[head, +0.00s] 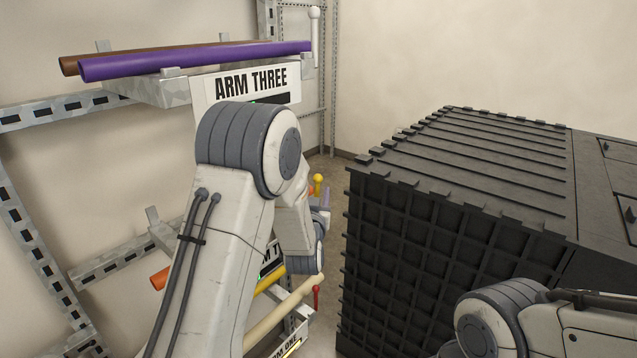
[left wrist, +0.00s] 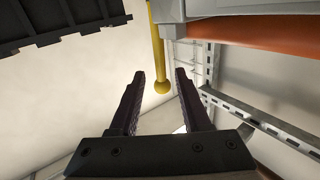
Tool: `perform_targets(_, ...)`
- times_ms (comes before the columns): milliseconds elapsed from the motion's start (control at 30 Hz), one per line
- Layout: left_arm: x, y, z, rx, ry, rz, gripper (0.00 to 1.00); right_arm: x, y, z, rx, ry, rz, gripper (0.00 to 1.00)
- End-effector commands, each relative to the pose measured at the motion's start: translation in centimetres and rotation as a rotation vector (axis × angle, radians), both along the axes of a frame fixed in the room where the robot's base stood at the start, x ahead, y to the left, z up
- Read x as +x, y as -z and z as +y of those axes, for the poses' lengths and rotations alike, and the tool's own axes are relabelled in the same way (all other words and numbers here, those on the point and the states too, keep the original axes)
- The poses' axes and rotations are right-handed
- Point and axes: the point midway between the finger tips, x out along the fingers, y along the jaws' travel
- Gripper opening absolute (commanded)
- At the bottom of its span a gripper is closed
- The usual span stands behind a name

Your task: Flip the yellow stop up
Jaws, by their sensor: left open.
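The yellow stop (head: 318,180) is a thin rod with a ball knob, at the end of the middle rack arm. In the head view its ball is on top and the rod runs down behind my left arm, so it looks upright. In the left wrist view the yellow stop (left wrist: 161,86) shows between the fingers of my open left gripper (left wrist: 159,73). I cannot tell whether the fingers touch it. In the head view my left arm hides most of the middle arm. My right gripper is out of view; only its arm shows at lower right.
A large black ribbed crate (head: 450,220) stands right of the rack. The top arm bears a purple pipe (head: 190,62), a brown pipe (head: 66,66) and an upright white stop (head: 315,40). A red stop (head: 316,292) is below. An orange pipe (left wrist: 250,36) lies beside the yellow stop.

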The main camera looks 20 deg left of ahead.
Motion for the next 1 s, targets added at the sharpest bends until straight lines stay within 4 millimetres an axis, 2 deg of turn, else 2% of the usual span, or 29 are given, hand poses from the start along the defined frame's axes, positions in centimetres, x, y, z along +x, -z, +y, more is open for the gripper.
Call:
perform_targets(100,1.7,-0.2,0.6,0.0,-0.002,0.0,0.47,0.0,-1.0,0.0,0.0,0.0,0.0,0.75)
perform_targets(233,2.8,-0.1,0.9,0.0,-0.002,0.0,0.47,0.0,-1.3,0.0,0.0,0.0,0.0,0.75)
perform_targets(567,3.2,0.1,1.0,0.0,-0.002,0.001,0.47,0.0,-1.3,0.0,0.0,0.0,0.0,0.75)
perform_targets(600,3.2,0.1,1.0,0.0,-0.002,0.001,0.4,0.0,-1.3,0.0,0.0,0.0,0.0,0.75)
perform_targets(667,3.2,0.0,1.0,0.0,-0.002,0.001,0.17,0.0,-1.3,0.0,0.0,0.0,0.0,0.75)
perform_targets(700,3.2,0.0,1.0,0.0,-0.002,0.001,0.01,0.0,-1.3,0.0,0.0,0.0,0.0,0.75)
perform_targets(1000,3.2,0.0,1.0,0.0,-0.003,0.001,0.0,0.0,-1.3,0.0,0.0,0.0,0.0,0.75)
